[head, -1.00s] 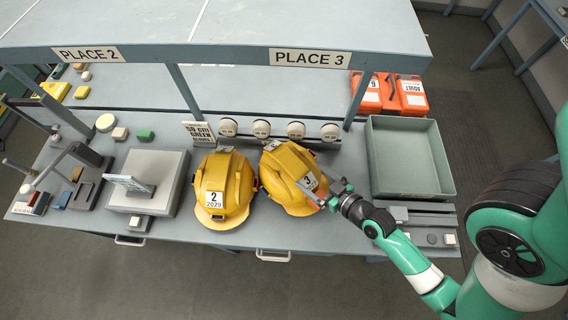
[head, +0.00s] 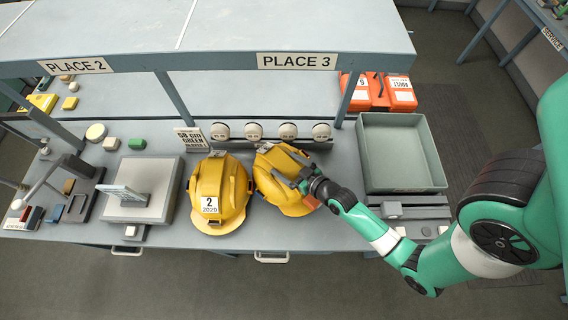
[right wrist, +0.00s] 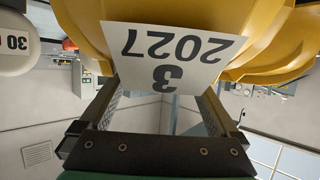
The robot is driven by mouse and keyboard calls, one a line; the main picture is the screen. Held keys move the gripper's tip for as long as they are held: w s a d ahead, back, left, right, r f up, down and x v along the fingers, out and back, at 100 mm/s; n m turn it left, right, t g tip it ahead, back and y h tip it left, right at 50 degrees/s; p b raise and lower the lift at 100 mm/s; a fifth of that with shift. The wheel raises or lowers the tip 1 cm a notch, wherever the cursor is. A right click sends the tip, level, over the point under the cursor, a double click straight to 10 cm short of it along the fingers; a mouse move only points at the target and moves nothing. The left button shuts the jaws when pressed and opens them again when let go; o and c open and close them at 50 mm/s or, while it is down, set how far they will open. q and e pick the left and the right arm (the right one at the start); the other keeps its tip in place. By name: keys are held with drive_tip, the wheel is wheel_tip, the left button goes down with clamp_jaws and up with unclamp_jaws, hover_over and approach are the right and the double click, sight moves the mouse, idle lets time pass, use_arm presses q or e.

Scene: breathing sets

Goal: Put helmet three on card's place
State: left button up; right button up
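Helmet three (head: 272,188) is a yellow hard hat on the bench, right of helmet two (head: 205,180), which is also yellow. Its white label (right wrist: 172,55) reads 3 and 2027, upside down in the right wrist view. The card (head: 190,138) stands upright behind helmet two, left of a row of round white pieces; its print includes "GREEN". My right gripper (head: 288,168) is at helmet three's right side, over its label. In the right wrist view its fingers (right wrist: 160,95) are apart with the helmet just ahead; contact is unclear. My left gripper is not in view.
Several round white pieces (head: 254,131) stand in a row behind the helmets. A grey-green tray (head: 402,185) is at the right and a grey box (head: 140,205) at the left. An overhead shelf carries the PLACE 3 sign (head: 297,61). Orange cases (head: 380,92) stand behind the tray.

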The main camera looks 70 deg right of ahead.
clamp_jaws()
drive_tip(key=shift+r, duration=0.1)
idle(0.4)
